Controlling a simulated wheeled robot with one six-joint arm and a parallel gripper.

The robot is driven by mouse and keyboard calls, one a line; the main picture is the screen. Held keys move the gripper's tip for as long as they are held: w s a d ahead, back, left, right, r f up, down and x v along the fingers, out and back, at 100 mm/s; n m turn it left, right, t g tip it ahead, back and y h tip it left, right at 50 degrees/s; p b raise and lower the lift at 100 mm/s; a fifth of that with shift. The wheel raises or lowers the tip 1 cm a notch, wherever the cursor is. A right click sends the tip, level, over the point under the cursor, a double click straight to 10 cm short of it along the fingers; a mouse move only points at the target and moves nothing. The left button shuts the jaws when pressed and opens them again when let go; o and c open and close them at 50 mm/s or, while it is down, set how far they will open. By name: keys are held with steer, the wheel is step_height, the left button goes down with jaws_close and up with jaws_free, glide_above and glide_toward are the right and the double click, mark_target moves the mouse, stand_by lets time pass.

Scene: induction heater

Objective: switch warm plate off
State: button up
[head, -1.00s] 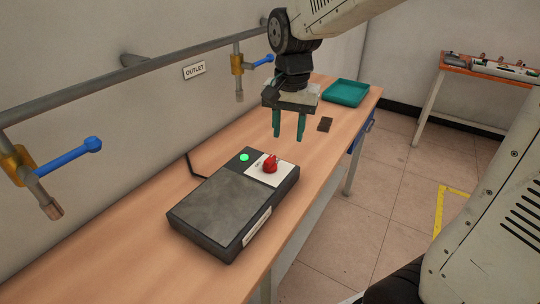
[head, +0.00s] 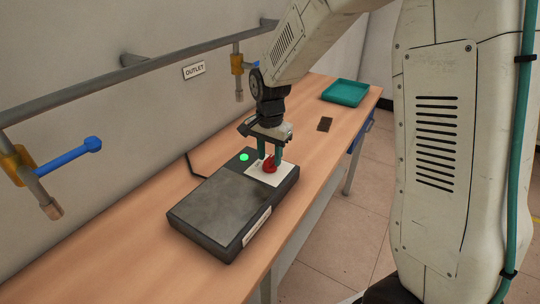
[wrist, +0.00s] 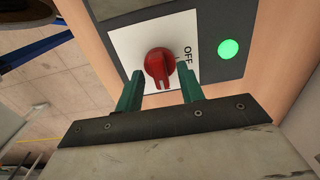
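The warm plate (head: 222,208) is a dark grey flat box on the wooden bench. A red knob (wrist: 159,66) sits on its white panel (wrist: 124,42), with the word OFF printed beside it. The knob also shows in the head view (head: 269,168). A round green light (wrist: 229,49) glows next to the panel. My gripper (wrist: 158,88) is open above the panel. Its two green fingers point at the knob, one on each side of its near part. I cannot tell whether they touch it.
A pipe with blue-handled valves (head: 70,155) runs along the wall at the left. A black cable runs behind the plate.

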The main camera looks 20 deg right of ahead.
steer(key=shift+f, duration=0.25)
jaws_close()
